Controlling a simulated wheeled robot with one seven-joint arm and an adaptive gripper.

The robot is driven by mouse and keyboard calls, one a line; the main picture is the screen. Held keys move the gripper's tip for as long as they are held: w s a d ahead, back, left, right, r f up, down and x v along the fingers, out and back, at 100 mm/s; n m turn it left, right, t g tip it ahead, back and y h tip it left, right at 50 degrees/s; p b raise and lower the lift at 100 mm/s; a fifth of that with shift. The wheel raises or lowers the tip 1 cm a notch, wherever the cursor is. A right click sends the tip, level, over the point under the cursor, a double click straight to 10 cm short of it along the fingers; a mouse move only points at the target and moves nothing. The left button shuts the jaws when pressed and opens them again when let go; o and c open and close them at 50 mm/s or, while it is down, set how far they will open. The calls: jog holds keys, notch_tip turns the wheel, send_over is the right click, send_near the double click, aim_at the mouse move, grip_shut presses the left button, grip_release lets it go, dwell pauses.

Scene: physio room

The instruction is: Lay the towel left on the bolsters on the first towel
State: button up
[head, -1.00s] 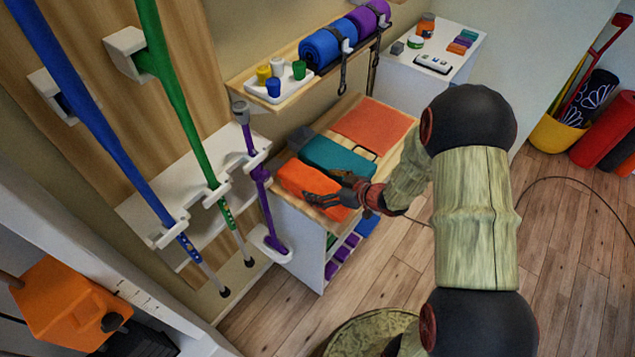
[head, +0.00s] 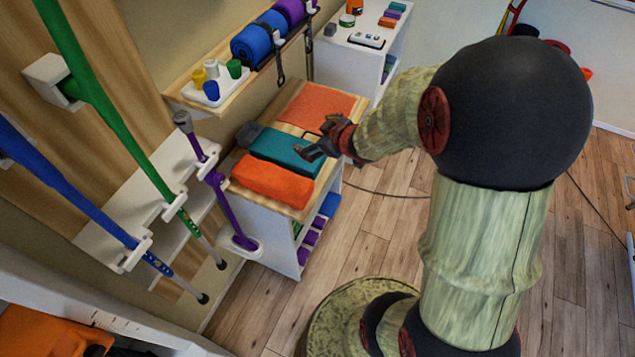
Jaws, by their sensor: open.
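A flat orange towel (head: 330,103) lies at the far end of the low cabinet's wooden top. Nearer lie a raised teal cloth-like piece (head: 283,150) and a thick, rounded orange piece (head: 270,182), side by side. A grey end (head: 249,134) shows at the left of the teal piece. I cannot tell which of these are bolsters and which is a towel over them. My gripper (head: 304,150) is open and empty, over or beside the right end of the teal piece. Whether it touches is unclear.
The low cabinet (head: 270,240) has purple and blue items on its side shelves. Above it a wall shelf (head: 195,103) holds cups on a tray and strapped blue and purple rolls. Crutches and poles stand in a wall rack (head: 150,222) at left.

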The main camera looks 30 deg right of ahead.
jog(key=s+r+m+h, duration=0.2)
jog(key=s+r+h, duration=0.15)
jog(key=r, duration=0.55)
jog(key=s+a+r+m+g+y, duration=0.1)
jog(key=s+a+r, duration=0.1)
jog(key=s+a, duration=0.2)
jog(key=s+a+r+m+g+y, duration=0.1)
jog(key=s+a+r+g, duration=0.1)
jog(key=s, duration=0.9)
jog(key=s+a+r+m+g+y, duration=0.1)
jog(key=s+a+r, duration=0.2)
jog(key=s+a, duration=0.4)
jog(key=shift+s+r+g, duration=0.25)
jog(key=shift+s+g, duration=0.05)
jog(key=shift+g, duration=0.1)
jog(key=shift+d, duration=0.1)
